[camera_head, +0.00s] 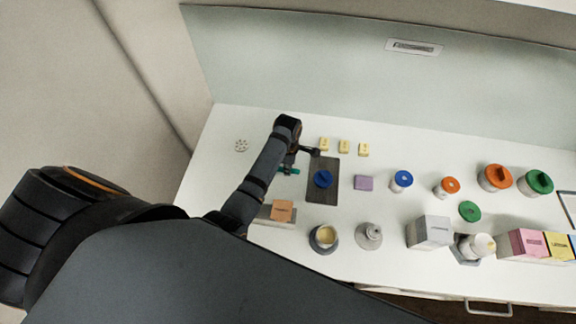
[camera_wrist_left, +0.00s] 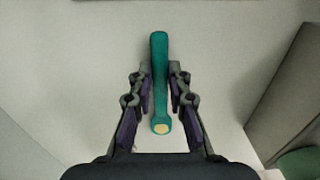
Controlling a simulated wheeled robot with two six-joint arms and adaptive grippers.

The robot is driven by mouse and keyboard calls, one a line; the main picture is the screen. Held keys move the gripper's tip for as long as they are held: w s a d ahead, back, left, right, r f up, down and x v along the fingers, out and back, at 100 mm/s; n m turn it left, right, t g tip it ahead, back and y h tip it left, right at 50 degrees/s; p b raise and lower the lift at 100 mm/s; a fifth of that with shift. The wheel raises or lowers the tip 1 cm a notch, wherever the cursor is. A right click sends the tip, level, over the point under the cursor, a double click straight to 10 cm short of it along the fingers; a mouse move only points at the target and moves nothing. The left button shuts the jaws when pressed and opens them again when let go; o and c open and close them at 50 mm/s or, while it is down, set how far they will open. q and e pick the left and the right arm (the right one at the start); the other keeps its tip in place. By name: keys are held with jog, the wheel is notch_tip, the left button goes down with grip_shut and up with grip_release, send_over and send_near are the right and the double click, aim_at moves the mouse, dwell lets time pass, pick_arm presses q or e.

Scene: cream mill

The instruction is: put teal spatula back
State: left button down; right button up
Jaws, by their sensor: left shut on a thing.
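My left gripper (camera_head: 301,157) is shut on the teal spatula (camera_head: 289,170), just left of the dark grey mat on the bench. The left wrist view shows the teal spatula (camera_wrist_left: 160,75) between the two fingers of the left gripper (camera_wrist_left: 160,95), with a pale yellow round spot at its near end. In the head view the arm hides part of it. I cannot tell whether the spatula touches the bench. My right gripper is not in view.
A dark grey mat (camera_head: 323,193) bears a blue lid (camera_head: 323,178). A perforated white disc (camera_head: 241,145) lies left. Jars, boxes and cups crowd the front and right.

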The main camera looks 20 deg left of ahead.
pick_arm(q)
jog(key=c, duration=1.2)
grip_release()
notch_tip(320, 180, up, 12)
